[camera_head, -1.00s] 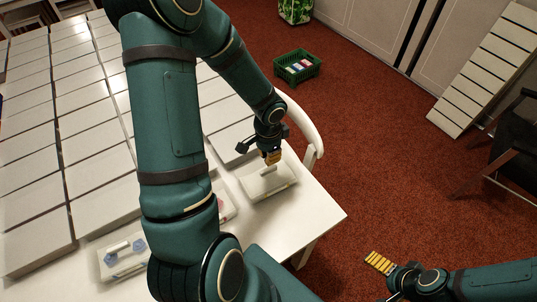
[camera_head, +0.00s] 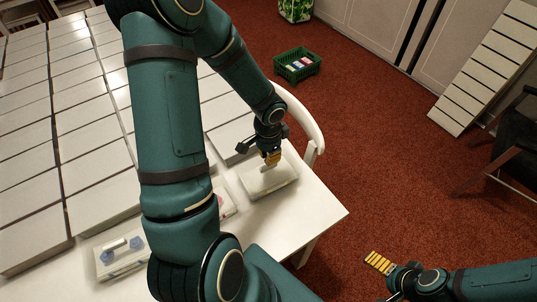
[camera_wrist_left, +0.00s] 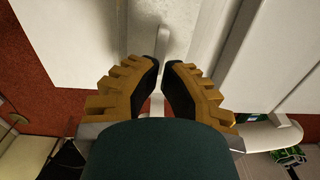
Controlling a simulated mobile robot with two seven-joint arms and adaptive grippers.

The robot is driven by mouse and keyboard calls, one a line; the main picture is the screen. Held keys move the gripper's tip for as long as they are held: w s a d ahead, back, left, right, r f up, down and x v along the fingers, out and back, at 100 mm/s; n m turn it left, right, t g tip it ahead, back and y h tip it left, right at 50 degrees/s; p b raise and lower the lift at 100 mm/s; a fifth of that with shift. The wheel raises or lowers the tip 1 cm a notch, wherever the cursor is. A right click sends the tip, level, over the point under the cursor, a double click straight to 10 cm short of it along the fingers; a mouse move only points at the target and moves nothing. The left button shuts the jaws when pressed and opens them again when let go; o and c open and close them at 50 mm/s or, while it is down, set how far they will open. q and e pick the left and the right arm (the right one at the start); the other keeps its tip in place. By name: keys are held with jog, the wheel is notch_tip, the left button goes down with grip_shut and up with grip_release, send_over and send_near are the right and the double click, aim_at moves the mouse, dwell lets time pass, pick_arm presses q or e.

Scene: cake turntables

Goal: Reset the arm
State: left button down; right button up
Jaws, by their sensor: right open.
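A white box with a raised white handle (camera_head: 258,188) sits on the table near its right edge. My left gripper (camera_head: 272,157) is over the far end of this handle and points down. In the left wrist view its yellow-backed fingers (camera_wrist_left: 162,62) are close together, with the white handle (camera_wrist_left: 161,40) showing between the tips. I cannot tell whether they press on it. My right gripper (camera_head: 379,263) is open and empty above the red floor at lower right, its yellow finger pads in view.
A box with blue marks (camera_head: 122,256) and a partly hidden box with red marks (camera_head: 226,206) stand on the white table (camera_head: 310,212). Rows of flat white boxes (camera_head: 98,195) fill its left. A white chair (camera_head: 306,118) and a green basket (camera_head: 298,66) stand beyond.

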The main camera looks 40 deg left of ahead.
pick_arm(q)
jog(key=shift+f+b, duration=1.65)
jog(key=shift+f, duration=0.2)
jog(key=shift+r, duration=0.15)
jog(key=shift+r+p, duration=2.95)
jog(key=shift+r, duration=0.5)
